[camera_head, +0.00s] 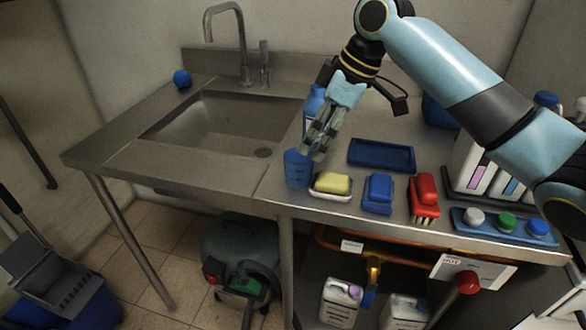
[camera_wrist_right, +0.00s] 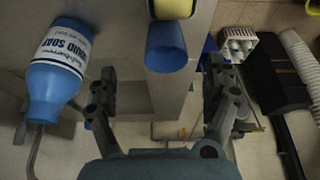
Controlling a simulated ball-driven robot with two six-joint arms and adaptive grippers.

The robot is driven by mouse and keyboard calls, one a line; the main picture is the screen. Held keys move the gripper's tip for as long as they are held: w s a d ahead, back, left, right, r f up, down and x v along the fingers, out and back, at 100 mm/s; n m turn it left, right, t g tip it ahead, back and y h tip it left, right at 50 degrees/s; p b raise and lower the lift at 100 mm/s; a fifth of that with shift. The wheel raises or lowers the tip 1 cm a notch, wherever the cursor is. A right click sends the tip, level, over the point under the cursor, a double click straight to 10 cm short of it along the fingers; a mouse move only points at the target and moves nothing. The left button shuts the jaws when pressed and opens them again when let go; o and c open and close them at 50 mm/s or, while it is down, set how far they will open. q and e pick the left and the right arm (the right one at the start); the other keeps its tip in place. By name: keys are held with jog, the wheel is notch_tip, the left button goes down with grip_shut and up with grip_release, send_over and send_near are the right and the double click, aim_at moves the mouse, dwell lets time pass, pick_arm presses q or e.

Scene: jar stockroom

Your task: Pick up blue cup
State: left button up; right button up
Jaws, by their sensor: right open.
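The blue cup (camera_head: 297,170) stands upright at the front edge of the steel counter, left of the yellow sponge (camera_head: 332,184) in its white dish. My right gripper (camera_head: 316,150) reaches down from the back, its fingertips close above and behind the cup, overlapping its right edge in the head view. It is open and empty. In the right wrist view the cup (camera_wrist_right: 166,48) shows ahead, in line with the gap between the two spread fingers. Contact with the cup cannot be made out. My left gripper is not in view.
A blue liquid soap bottle (camera_wrist_right: 57,65) stands close behind the gripper. A blue tray (camera_head: 381,155), a blue sponge or brush (camera_head: 378,193) and a red brush (camera_head: 425,198) lie to the right. The sink (camera_head: 225,125) is to the left. Counter just left of the cup is clear.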

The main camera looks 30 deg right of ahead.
aim_at(299, 162)
jog(key=shift+x, duration=1.1)
jog(key=shift+w+a+f, duration=0.15)
jog(key=shift+a+f, duration=0.05)
jog(key=shift+f, duration=0.1)
jog(key=x, duration=0.2)
jog(key=a+x, duration=0.1)
jog(key=x, duration=0.1)
jog(key=shift+f, duration=0.35)
jog(key=c, duration=1.1)
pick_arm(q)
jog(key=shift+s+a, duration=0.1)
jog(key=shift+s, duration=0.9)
pick_arm(e)
jog(key=shift+c, duration=1)
